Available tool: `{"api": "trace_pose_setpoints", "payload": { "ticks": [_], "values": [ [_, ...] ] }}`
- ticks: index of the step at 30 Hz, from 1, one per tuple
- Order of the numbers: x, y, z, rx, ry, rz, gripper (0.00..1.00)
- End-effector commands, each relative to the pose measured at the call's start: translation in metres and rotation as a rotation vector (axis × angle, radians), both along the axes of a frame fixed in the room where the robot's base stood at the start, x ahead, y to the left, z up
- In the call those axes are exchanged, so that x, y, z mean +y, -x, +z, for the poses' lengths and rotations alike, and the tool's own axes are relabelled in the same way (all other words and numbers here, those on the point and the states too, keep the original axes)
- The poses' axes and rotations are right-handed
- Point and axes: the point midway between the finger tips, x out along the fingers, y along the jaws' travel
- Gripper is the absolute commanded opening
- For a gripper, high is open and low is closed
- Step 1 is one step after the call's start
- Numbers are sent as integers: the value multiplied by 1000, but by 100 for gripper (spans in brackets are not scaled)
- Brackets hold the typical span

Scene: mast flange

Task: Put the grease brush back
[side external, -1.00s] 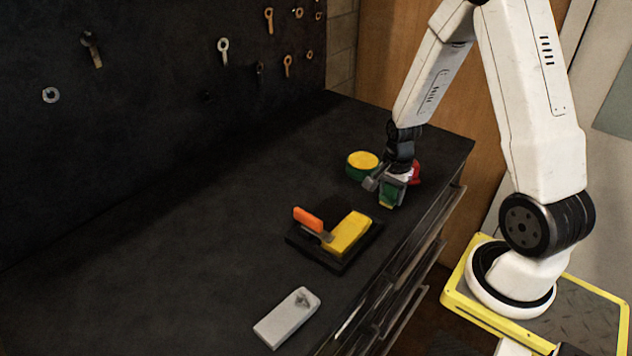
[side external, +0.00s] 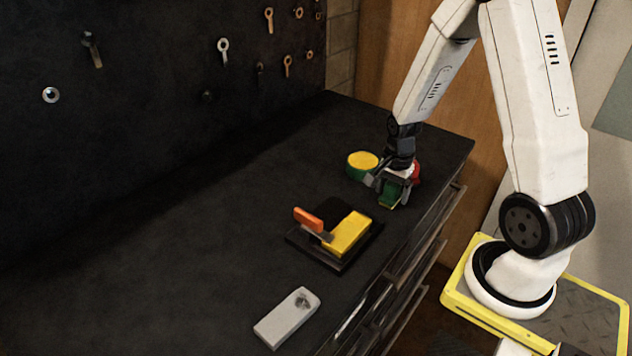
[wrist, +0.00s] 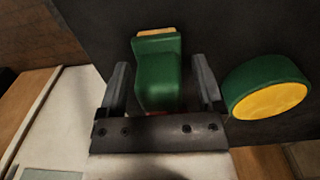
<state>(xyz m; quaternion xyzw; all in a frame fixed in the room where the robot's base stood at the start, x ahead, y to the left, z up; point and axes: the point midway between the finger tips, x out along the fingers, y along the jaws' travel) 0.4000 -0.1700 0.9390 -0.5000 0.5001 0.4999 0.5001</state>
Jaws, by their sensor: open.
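My gripper (side external: 391,188) is low over the far right part of the dark bench, fingers pointing down. In the wrist view its two fingers (wrist: 158,65) are apart, with a green block-like piece with a yellow end (wrist: 160,75) between them. Gaps show on both sides of this piece; what it is I cannot tell. An orange-handled tool with a grey part (side external: 308,219) lies in a dark tray (side external: 337,264) against a yellow block (side external: 349,233). Whether this tool is the grease brush is not clear.
A green tin with a yellow top (side external: 362,163) stands close left of my gripper, also in the wrist view (wrist: 268,88). A red thing (side external: 416,172) is partly hidden behind the gripper. A grey block (side external: 287,318) lies at the near edge. The bench's left side is clear.

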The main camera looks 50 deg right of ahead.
Motion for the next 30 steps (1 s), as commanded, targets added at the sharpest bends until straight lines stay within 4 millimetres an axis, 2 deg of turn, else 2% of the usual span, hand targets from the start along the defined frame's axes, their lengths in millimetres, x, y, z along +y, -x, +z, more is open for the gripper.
{"api": "trace_pose_setpoints", "payload": {
  "ticks": [21, 30],
  "values": [
    [0, 0, 84, -4, 2, 0, 85],
    [0, 0, 108, -2, 1, 0, 85]
  ]
}}
